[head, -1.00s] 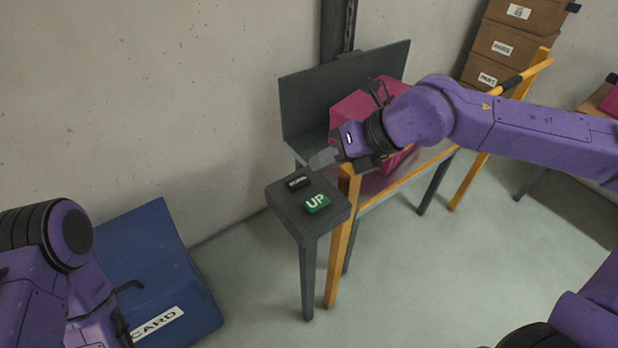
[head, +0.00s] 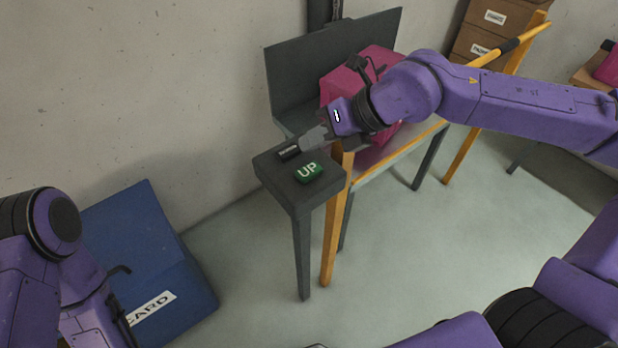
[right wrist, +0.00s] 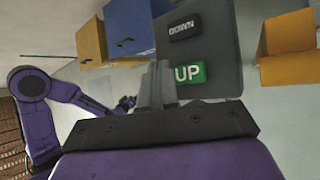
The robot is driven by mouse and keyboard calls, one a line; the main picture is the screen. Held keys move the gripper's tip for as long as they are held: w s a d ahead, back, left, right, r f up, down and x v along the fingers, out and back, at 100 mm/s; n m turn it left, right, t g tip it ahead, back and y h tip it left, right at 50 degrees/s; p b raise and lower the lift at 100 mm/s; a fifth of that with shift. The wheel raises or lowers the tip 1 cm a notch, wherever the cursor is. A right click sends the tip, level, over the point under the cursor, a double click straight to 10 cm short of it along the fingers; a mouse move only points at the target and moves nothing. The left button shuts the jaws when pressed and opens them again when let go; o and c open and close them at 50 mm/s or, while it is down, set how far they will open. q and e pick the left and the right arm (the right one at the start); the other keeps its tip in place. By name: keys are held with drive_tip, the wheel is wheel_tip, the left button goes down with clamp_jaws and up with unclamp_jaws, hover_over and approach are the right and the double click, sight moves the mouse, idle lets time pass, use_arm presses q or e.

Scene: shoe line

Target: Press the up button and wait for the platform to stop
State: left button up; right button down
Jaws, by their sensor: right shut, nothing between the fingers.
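The green UP button (head: 308,172) sits on top of a dark grey button stand (head: 272,176). A black DOWN button (head: 288,154) lies behind it. My right gripper (head: 310,139) is shut and empty, with its fingertips over the stand's back edge, close to the DOWN button. In the right wrist view, the shut fingers (right wrist: 157,84) are beside the UP button (right wrist: 190,73); I cannot tell any contact. The grey lift platform (head: 282,124) with its back panel carries a pink box (head: 332,88), partly hidden by my right arm. My left gripper (head: 118,300) is low at left, its jaws unclear.
A yellow rail frame (head: 331,230) stands just right of the button stand. A blue container (head: 140,235) with a CARD label is on the floor at left. Brown boxes (head: 480,40) are stacked at back right. The floor in the middle is clear.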

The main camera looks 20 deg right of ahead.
sight(314, 170)
wheel_tip(314, 170, down, 4)
drive_tip(key=shift+w+r+b, duration=0.1)
drive_tip(key=shift+r+b, duration=0.05)
drive_tip(key=shift+b, duration=0.65)
use_arm(q)
wheel_tip(314, 170, down, 3)
drive_tip(key=shift+r, duration=0.15)
idle(1.0)
use_arm(e)
drive_tip(key=shift+f, duration=0.45)
